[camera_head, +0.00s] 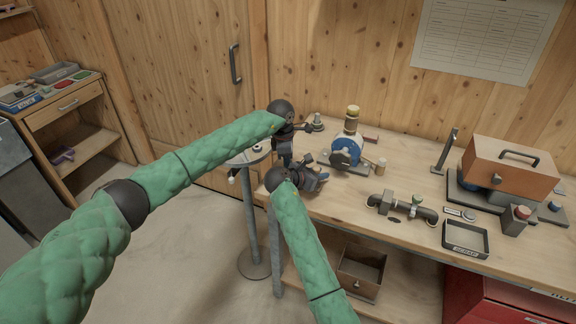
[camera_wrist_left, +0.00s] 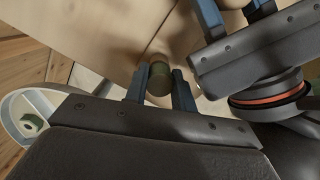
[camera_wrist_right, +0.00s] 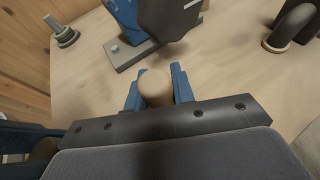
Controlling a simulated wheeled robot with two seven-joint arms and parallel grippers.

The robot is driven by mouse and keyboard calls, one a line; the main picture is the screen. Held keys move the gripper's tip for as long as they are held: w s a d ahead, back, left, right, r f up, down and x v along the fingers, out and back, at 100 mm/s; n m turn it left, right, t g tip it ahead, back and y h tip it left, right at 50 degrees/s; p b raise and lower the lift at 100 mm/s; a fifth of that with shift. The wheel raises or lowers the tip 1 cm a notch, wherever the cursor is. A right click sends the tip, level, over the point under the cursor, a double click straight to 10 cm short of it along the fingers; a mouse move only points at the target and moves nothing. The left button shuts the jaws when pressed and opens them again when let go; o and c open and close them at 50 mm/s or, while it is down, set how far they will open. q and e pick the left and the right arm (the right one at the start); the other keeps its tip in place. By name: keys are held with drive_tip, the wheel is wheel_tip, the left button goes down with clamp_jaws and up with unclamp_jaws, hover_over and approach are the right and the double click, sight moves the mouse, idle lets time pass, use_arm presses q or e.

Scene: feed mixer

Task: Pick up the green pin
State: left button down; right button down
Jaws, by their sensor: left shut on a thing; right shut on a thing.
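In the left wrist view, my left gripper (camera_wrist_left: 160,97) is shut on a short olive-green pin (camera_wrist_left: 159,84) with a tan part beyond it. In the right wrist view, my right gripper (camera_wrist_right: 154,99) is shut on a rounded tan wooden piece (camera_wrist_right: 156,86); whether this belongs to the green pin, I cannot tell. In the head view, both grippers are close together at the bench's left end, and the held things are largely hidden there. My right gripper also shows close on the right in the left wrist view.
A blue-wheeled machine (camera_head: 347,151) stands just right of my grippers. A round stand (camera_head: 247,158) with a green nut (camera_wrist_left: 33,122) is beside the bench. Pipe fittings (camera_head: 402,205), a small tray (camera_head: 466,239) and an orange-brown box (camera_head: 508,170) fill the bench's right side.

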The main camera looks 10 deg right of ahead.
use_arm(q)
wheel_tip(320, 180, up, 10)
drive_tip(key=shift+r, duration=0.1)
idle(0.6)
drive_tip(key=c, duration=2)
unclamp_jaws()
clamp_jaws()
drive_tip(key=shift+r, duration=1)
wheel_tip(320, 180, up, 6)
drive_tip(key=shift+r, duration=0.15)
